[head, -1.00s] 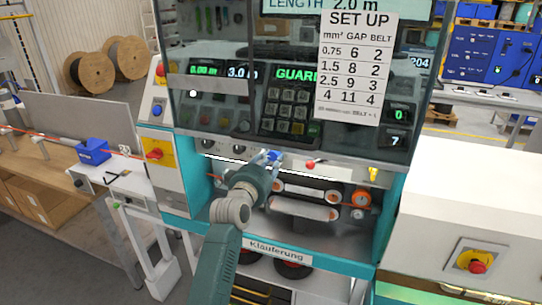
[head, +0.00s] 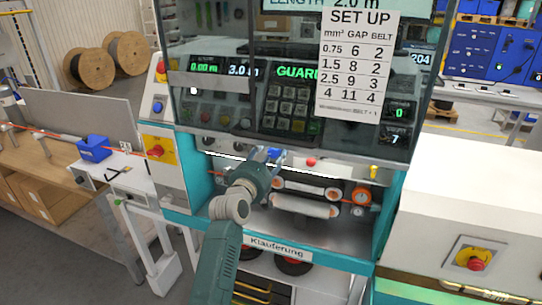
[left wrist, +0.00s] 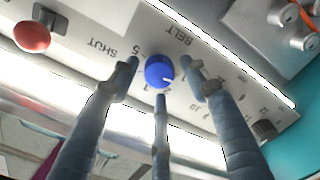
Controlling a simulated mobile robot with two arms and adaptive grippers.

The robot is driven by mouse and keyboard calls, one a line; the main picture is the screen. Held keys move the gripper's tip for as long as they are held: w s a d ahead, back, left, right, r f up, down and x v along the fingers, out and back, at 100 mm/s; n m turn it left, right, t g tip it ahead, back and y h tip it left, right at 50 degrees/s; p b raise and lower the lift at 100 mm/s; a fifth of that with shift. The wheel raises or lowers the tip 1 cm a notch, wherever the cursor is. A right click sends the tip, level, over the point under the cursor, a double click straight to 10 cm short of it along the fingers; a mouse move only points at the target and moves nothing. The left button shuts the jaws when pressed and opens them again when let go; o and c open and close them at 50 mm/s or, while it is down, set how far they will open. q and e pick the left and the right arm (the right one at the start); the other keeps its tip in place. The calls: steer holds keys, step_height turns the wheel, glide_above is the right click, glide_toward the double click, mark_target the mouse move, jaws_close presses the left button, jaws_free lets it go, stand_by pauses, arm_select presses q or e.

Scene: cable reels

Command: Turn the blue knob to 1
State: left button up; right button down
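The blue knob (left wrist: 159,71) sits on the machine's grey panel under the upside-down word BELT in the left wrist view. Its white mark points to the lower right in that picture. A digit 5 shows at its upper left, and what looks like a 1 lies below left, partly hidden by a finger. My left gripper (left wrist: 160,70) is open, with fingers on both sides of the knob and a third below it; small gaps show at the sides. In the head view my left gripper (head: 264,155) is at the panel and mostly hides the knob. My right gripper is not in view.
A red button (head: 311,162) is right of my left gripper; a red button (left wrist: 32,37) also shows in the left wrist view. A small dark knob (left wrist: 264,129) with a scale is at lower right there. The glossy guard (head: 290,140) hangs just above my gripper. Rollers (head: 305,206) lie below.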

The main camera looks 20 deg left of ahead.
arm_select(q)
steer(key=shift+f, duration=0.1)
steer(key=shift+s, duration=0.25)
steer(key=s, duration=1.1)
steer(key=shift+s+a+r, duration=0.25)
steer(key=shift+r, duration=0.05)
